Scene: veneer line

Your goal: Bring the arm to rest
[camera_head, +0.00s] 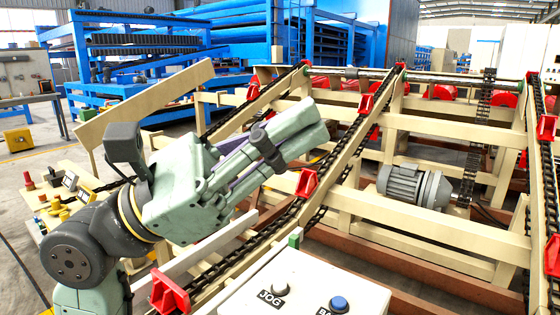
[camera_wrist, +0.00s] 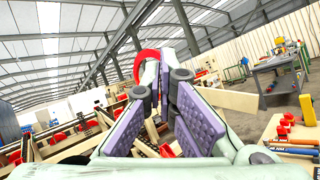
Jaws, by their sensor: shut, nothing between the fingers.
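My gripper (camera_head: 298,132) is raised at the centre left in the head view, pale green, with its fingers pointing right and slightly up. Its fingers are together and hold nothing. In the wrist view my gripper (camera_wrist: 164,78) shows its purple ribbed finger pads and dark joints, converging toward the tips. My arm bends at a dark grey joint at the lower left. The gripper appears in front of the cream conveyor frame (camera_head: 430,238) in the picture; I cannot tell how far it is from it.
A white control box (camera_head: 285,290) with JOG and blue buttons stands at the bottom centre. Chain rails with red lugs (camera_head: 308,182) run behind, with a grey motor (camera_head: 412,186) between them. Blue machinery (camera_head: 140,60) stands at the back.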

